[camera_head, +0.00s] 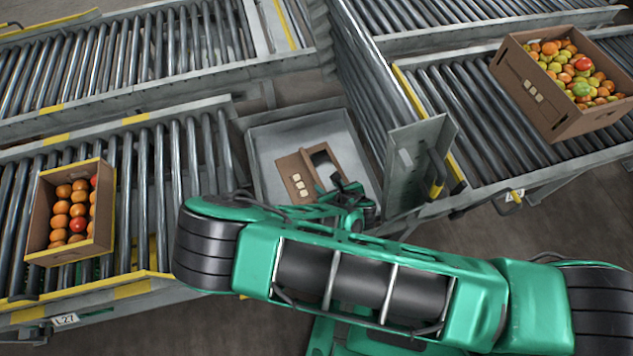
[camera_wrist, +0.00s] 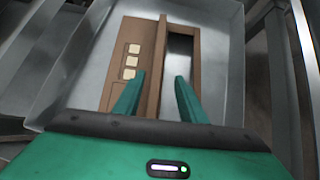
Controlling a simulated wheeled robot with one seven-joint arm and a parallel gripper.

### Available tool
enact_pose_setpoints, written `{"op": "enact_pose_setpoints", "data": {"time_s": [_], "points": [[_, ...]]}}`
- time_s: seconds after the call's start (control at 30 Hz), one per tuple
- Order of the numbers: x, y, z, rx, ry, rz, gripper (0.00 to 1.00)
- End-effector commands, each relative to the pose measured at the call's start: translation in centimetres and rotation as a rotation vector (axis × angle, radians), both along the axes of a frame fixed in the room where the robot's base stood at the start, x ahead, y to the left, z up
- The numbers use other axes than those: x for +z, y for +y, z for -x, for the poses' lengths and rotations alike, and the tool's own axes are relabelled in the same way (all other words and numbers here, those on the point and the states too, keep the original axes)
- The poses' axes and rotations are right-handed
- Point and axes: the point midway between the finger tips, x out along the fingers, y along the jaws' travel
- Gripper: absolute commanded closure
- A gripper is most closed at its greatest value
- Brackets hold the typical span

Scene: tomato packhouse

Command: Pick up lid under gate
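The brown cardboard lid (camera_head: 294,168) lies in a grey metal tray (camera_head: 262,140) between the conveyors, beside an upright grey plate (camera_head: 412,160) that may be the gate. In the wrist view the lid (camera_wrist: 119,75) has three pale square labels on its left part, a raised strip down its middle and a dark opening on the right. My gripper (camera_wrist: 160,77) is open. Its two green fingers stand on either side of the raised strip, with gaps that look clear. In the head view my gripper (camera_head: 348,190) is at the lid's right end, partly hidden by my arm.
A crate of orange tomatoes (camera_head: 40,220) sits on the left conveyor (camera_head: 140,180). A crate of mixed green and red tomatoes (camera_head: 545,110) sits on the right conveyor (camera_head: 450,100). The tray walls and the upright plate stand close around my gripper.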

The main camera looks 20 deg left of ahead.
Motion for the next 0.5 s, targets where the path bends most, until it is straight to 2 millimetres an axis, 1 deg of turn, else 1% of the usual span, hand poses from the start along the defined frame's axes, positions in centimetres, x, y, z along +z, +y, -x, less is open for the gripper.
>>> {"op": "enact_pose_setpoints", "data": {"time_s": [0.1,0.37,0.5], "points": [[-1.2,0.8,-1.0,0.000,-0.002,-0.001,0.62],[-2.4,1.8,-1.8,0.001,-0.001,-0.003,0.62],[-3.8,2.8,-2.7,0.002,-0.002,-0.004,0.62]]}}
